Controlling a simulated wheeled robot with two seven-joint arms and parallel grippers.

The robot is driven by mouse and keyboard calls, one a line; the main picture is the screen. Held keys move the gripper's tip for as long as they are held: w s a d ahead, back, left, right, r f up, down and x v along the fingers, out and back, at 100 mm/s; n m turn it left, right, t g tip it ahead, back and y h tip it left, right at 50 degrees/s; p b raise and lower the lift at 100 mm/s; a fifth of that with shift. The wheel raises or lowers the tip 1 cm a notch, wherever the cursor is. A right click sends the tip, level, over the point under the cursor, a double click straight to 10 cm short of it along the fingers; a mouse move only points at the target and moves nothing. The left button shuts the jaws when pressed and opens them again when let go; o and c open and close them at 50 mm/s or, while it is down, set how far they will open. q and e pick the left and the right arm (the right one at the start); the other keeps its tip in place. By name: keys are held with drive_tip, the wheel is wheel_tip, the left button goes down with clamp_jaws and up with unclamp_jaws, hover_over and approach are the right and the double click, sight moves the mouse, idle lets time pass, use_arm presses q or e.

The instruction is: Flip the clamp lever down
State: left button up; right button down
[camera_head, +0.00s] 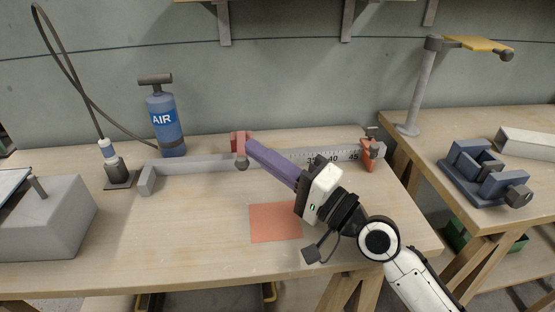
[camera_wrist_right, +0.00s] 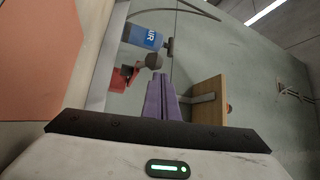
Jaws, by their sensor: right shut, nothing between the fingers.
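A red clamp block (camera_head: 239,140) sits on the grey measuring rail (camera_head: 200,164). A dark ball knob (camera_head: 241,164), apparently the end of its lever, shows at its front. In the right wrist view the red block (camera_wrist_right: 118,82) and the ball knob (camera_wrist_right: 154,61) are just beyond my fingertips. My right gripper (camera_head: 250,147) has long purple fingers, shut and empty, with the tips beside the block and knob; I cannot tell whether they touch. The lever's arm is mostly hidden. My left gripper is not in view.
An orange-red stop (camera_head: 368,155) is at the rail's right end. A blue AIR cylinder (camera_head: 163,122) stands behind the rail. An orange sheet (camera_head: 275,222) lies on the workbench (camera_head: 180,235). A grey block (camera_head: 45,225) is at left, a blue vise (camera_head: 484,175) on the right table.

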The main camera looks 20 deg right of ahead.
drive_tip(key=b+v, duration=0.1)
drive_tip(key=v, duration=0.3)
drive_tip(key=r+b+v, duration=0.1)
drive_tip(key=b+v, duration=0.1)
drive_tip(key=v, duration=0.2)
drive_tip(key=b+v, duration=0.1)
drive_tip(key=v, duration=0.4)
drive_tip(key=shift+s+d+r, duration=0.25)
drive_tip(key=shift+r, duration=0.1)
drive_tip(key=shift+s+d+r+b, duration=0.1)
drive_tip(key=shift+s+d+b, duration=0.1)
drive_tip(key=shift+s+b, duration=0.25)
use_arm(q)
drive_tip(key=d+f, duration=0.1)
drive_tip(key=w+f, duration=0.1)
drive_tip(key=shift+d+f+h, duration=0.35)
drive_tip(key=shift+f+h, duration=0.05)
use_arm(e)
drive_tip(key=shift+s+r, duration=0.15)
drive_tip(key=shift+s, duration=0.05)
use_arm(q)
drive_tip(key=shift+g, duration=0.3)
